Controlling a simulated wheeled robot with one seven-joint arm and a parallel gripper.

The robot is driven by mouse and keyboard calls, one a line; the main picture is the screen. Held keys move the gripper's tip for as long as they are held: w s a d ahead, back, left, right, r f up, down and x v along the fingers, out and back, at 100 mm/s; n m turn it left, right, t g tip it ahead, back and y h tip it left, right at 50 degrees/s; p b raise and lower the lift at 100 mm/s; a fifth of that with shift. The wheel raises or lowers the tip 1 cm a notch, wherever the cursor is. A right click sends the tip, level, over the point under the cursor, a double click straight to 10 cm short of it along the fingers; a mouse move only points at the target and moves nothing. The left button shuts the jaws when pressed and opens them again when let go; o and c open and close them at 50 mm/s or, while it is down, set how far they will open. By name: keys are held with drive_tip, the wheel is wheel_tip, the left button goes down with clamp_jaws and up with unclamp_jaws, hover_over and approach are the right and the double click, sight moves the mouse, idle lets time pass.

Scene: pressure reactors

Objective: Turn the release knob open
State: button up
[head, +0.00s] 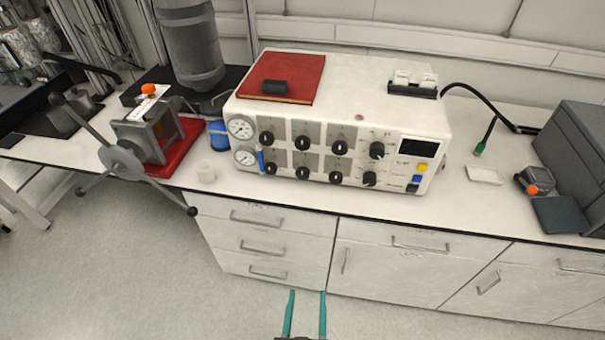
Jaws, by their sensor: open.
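A white control box (345,90) stands on the bench. Its front panel has two rows of black knobs, such as an upper-row knob (303,142) and a larger one (377,150) at right. I cannot tell which knob is the release knob, nor read the labels. Two round gauges (240,127) sit at the panel's left end. My gripper (307,292) shows at the bottom edge, its two teal fingers apart with nothing between them. It appears in front of the drawers, well below the panel and apart from every knob.
A clamp-like device with long spoked handles (122,160) stands at left on a red base (178,147), its arms reaching past the bench edge. Drawer handles (268,273) project below. The floor (130,270) at left is clear.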

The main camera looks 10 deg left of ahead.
drive_tip(key=w+a+r+t, duration=0.1)
drive_tip(key=w+a+r, duration=0.1)
drive_tip(key=w, duration=0.4)
drive_tip(key=w+a+r, duration=0.2)
drive_tip(key=w, duration=0.4)
drive_tip(key=t+h, duration=0.1)
drive_tip(key=h, duration=0.1)
approach(302, 175)
drive_tip(key=shift+m, duration=0.3)
drive_tip(key=w, duration=1)
drive_tip(key=shift+w+d, duration=0.1)
drive_tip(key=shift+w, duration=0.2)
drive_tip(key=shift+f, duration=0.1)
drive_tip(key=c, duration=1.1)
